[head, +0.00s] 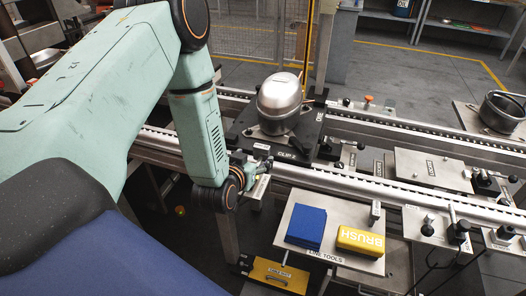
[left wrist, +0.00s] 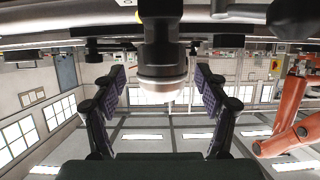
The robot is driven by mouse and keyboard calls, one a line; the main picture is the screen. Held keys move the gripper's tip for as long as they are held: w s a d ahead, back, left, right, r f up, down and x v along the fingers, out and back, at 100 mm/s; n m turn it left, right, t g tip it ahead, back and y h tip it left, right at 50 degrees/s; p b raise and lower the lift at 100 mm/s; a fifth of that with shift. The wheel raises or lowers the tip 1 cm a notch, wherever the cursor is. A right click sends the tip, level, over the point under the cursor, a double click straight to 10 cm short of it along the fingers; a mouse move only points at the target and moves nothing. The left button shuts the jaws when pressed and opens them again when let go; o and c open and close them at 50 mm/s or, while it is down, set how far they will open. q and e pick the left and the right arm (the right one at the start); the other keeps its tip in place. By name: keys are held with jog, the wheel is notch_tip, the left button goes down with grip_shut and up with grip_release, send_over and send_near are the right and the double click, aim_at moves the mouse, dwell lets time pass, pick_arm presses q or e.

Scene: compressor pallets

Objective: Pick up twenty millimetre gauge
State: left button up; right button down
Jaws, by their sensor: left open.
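I cannot pick out a twenty millimetre gauge in either view. My left gripper (head: 262,167) is at the end of the pale green arm, beside the front left of the black pallet (head: 305,150), partly hidden by its own wrist. In the left wrist view its two padded fingers (left wrist: 162,92) are wide apart. A dark body with a pale rounded end (left wrist: 162,75) shows between them, apart from both pads; I cannot tell what it is. My right gripper is not in view.
A silver compressor (head: 279,100) stands on the black pallet on the conveyor (head: 350,185). A tool shelf (head: 290,255) in front holds a blue block (head: 306,227) and a yellow brush block (head: 360,241). Metal plates and clamps line the right side.

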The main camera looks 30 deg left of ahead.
aim_at(261, 150)
pick_arm(q)
jog(key=x, duration=0.6)
jog(key=shift+w+a+f, duration=0.1)
jog(key=shift+a, duration=0.05)
jog(key=shift+w, duration=0.1)
jog(key=c, duration=0.9)
grip_shut()
